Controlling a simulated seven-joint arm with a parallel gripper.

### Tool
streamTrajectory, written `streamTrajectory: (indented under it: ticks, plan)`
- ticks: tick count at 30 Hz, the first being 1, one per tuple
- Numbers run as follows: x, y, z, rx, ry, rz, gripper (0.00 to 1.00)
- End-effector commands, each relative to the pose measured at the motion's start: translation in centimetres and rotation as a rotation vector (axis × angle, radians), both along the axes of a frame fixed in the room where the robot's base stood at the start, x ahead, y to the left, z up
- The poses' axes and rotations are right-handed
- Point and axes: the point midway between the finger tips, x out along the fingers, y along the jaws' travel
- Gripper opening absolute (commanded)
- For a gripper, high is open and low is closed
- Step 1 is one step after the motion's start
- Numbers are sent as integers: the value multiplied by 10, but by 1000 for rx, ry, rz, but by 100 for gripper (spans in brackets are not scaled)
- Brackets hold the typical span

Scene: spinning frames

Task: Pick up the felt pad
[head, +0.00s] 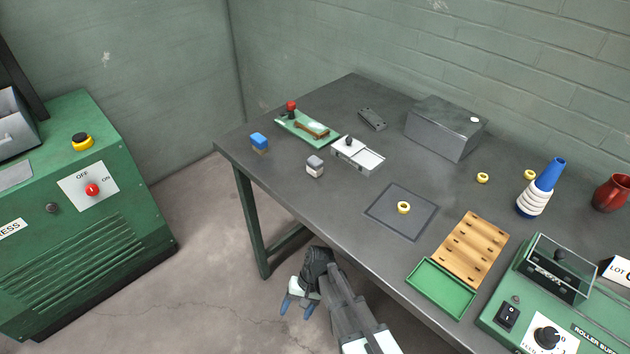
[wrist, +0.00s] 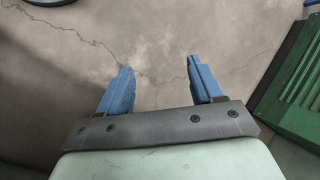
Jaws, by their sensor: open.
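No thing is plainly marked as the felt pad. In the head view, a small block with a grey top and whitish lower part (head: 314,167) and a blue-topped block with a tan lower part (head: 259,142) stand apart near the table's left end; I cannot tell which, if either, is felt. A thin dark grey square (head: 387,215) lies flat nearer the middle, with a yellow ring (head: 404,208) on it. My gripper (head: 297,306) hangs off the table's front edge, over the floor, away from these. In the wrist view, its blue fingers (wrist: 160,68) are apart and empty.
The table (head: 340,210) also holds a green tray with a red knob (head: 309,130), a white metal holder (head: 357,156), a grey box (head: 446,127), a wooden board (head: 470,248), a green tray (head: 440,290) and a green roller machine (head: 550,290). A green cabinet (head: 80,240) stands left.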

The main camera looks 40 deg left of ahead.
Motion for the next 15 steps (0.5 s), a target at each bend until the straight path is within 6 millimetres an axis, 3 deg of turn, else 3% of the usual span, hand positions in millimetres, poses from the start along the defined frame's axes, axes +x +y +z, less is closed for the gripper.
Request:
streamTrajectory:
  ticks: [1, 5, 9, 15]
  plan:
    - [-15, 24, 11, 21, 12, 12, 66]
    - [-57, 76, 45, 76, 50, 37, 66]
    - [-98, 130, 93, 146, 86, 85, 66]
    - [-129, 188, 164, 251, 106, 180, 66]
